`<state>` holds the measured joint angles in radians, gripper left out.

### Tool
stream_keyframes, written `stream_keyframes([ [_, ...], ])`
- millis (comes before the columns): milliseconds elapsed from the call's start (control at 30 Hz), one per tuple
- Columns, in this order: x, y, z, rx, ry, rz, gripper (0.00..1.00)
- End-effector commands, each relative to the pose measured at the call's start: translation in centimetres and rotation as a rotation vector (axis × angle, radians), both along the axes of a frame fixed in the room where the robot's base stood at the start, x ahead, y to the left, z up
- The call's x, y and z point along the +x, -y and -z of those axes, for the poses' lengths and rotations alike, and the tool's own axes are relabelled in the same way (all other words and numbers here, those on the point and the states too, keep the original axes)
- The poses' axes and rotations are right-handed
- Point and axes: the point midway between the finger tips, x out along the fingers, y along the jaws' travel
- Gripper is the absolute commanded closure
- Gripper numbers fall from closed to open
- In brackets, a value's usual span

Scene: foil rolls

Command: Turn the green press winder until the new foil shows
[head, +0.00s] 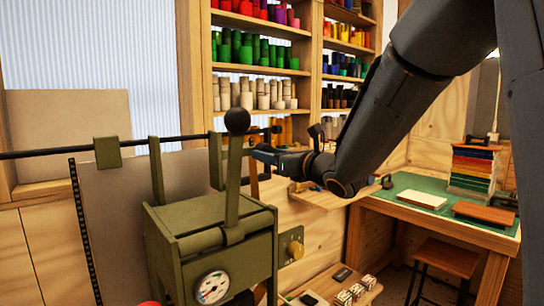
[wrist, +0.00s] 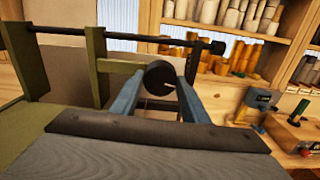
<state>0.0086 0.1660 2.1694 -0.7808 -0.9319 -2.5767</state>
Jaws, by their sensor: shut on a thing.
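The green press (head: 215,235) stands at the left of the head view, with an upright lever topped by a black ball (head: 237,121) and a dial on its front. My gripper (head: 262,152) is just right of the lever, reaching in from the right. In the wrist view its two blue fingers stand on either side of a dark round winder knob (wrist: 160,76) and are shut on it. The knob is mostly hidden in the head view. I cannot make out the foil or its colour in either view.
A black bar (head: 50,152) runs across behind the press; its capped end (wrist: 217,47) is close beyond my fingers. Shelves of coloured rolls (head: 255,50) stand behind. A green-topped desk (head: 440,205) and a stool (head: 445,258) are at right.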

Motion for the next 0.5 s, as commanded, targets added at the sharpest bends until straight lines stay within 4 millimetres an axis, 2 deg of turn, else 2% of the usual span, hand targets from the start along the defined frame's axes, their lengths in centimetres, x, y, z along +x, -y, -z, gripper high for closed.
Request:
stream_keyframes([
  [267,0.14,0.05,-0.10,0.058,-0.033,0.002,0.81],
  [500,0.15,0.01,-0.04,0.199,-0.125,0.001,0.81],
])
